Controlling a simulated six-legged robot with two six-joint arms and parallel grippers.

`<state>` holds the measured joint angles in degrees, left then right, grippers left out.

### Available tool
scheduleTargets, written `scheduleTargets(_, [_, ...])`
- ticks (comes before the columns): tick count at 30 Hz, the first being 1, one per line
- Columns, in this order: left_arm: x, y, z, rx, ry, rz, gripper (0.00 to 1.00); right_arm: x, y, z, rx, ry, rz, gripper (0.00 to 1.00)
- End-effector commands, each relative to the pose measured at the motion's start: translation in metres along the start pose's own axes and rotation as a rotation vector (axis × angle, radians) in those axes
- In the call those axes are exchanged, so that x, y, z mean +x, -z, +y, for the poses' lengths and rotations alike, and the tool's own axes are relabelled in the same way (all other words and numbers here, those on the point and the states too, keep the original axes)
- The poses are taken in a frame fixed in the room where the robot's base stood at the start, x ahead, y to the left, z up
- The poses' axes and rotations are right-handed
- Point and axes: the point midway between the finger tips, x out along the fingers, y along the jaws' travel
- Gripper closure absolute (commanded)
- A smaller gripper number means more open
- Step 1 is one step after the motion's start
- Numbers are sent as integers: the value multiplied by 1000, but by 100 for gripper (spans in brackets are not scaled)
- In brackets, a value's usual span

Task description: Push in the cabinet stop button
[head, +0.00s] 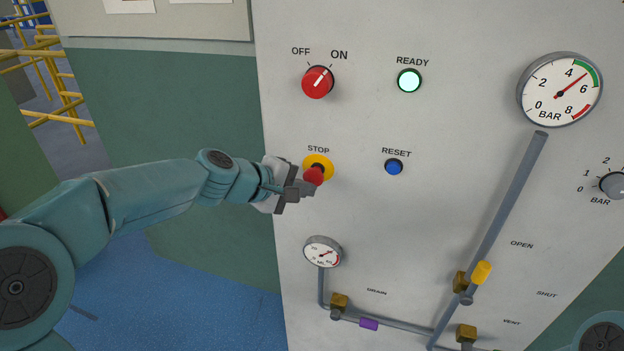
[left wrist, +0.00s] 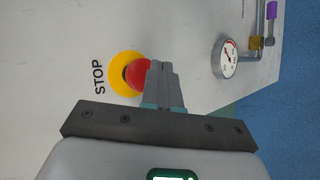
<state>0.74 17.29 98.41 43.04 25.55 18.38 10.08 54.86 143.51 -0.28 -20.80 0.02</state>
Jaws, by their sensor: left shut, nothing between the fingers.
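The stop button is a red mushroom head (head: 314,175) on a yellow round base (head: 318,160), under the word STOP on the cabinet's pale front panel (head: 350,210). My left gripper (head: 308,187) is shut and empty, its fingertips at the lower edge of the red head. In the left wrist view the red head (left wrist: 137,74) and yellow base (left wrist: 118,72) show, with the shut fingertips (left wrist: 156,66) overlapping the head's edge. I cannot tell whether they touch it. The red head stands out from the base. My right gripper is out of view.
A red OFF/ON switch (head: 317,82) sits above the button, a blue RESET button (head: 394,167) to its right. The READY lamp (head: 409,81) is pale and bright. A small gauge (head: 322,251) and pipework with valves (head: 460,283) stick out below. The panel around the button is clear.

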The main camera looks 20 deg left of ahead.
Motion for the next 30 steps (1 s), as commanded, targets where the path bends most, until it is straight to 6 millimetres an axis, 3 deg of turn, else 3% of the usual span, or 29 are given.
scheduleTargets(30, [8, 6, 6, 0, 0, 0, 100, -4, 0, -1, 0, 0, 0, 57])
